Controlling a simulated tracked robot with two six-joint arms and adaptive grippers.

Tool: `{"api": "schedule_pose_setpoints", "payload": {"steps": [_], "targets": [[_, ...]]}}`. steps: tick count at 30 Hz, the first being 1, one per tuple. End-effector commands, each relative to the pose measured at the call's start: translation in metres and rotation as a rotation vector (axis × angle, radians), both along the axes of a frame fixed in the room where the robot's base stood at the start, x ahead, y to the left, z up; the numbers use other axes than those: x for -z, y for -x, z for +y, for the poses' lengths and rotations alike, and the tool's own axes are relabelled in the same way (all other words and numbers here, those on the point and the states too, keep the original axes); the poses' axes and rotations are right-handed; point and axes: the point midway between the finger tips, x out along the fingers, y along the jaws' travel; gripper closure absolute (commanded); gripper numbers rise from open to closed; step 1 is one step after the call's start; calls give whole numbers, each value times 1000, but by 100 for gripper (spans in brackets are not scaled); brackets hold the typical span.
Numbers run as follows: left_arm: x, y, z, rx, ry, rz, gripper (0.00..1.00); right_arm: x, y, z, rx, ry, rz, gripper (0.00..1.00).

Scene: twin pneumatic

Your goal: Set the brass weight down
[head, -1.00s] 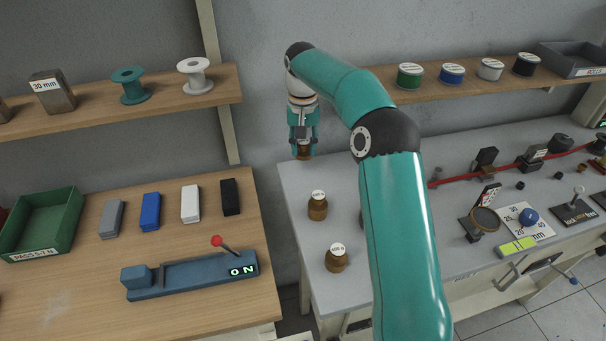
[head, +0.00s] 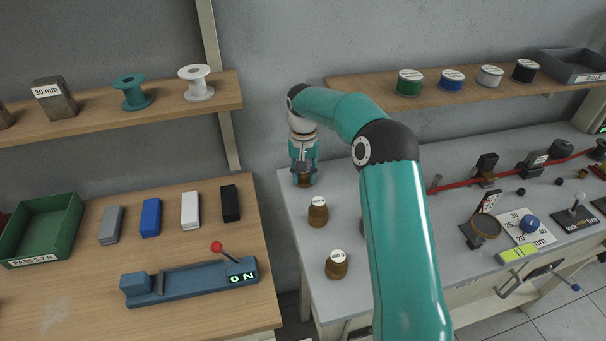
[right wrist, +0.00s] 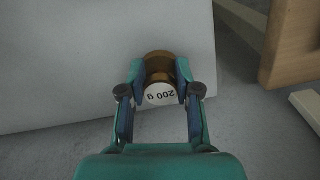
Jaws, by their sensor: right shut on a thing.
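The brass weight (right wrist: 159,68) has a white label reading 200 g in the right wrist view. My right gripper (head: 304,181) is shut on it, with a finger on each side. In the head view the held weight (head: 304,182) is at the back left corner of the grey bench (head: 400,190), at or just above its top; I cannot tell if it touches. Two other brass weights, one behind (head: 318,212) and one in front (head: 337,265), stand upright on the bench nearer me. My left gripper is not in view.
A wooden table on the left holds a green bin (head: 45,222), several coloured blocks and a blue fixture (head: 190,281) with a red-knobbed lever. A wooden shelf (head: 420,98) with spools hangs above the bench. A gap separates table and bench. My right arm crosses the bench.

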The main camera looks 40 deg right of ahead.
Motion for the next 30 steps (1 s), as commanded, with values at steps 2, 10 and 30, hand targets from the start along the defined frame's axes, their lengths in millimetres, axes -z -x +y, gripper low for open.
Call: {"api": "schedule_pose_setpoints", "payload": {"steps": [2, 10, 30], "targets": [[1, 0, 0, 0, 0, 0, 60, 2, 0, 0, 0, -1, 1, 64], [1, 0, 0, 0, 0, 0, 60, 2, 0, 1, -1, -1, 1, 42], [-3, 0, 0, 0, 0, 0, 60, -73, -3, 2, -3, 2, -4, 42]]}}
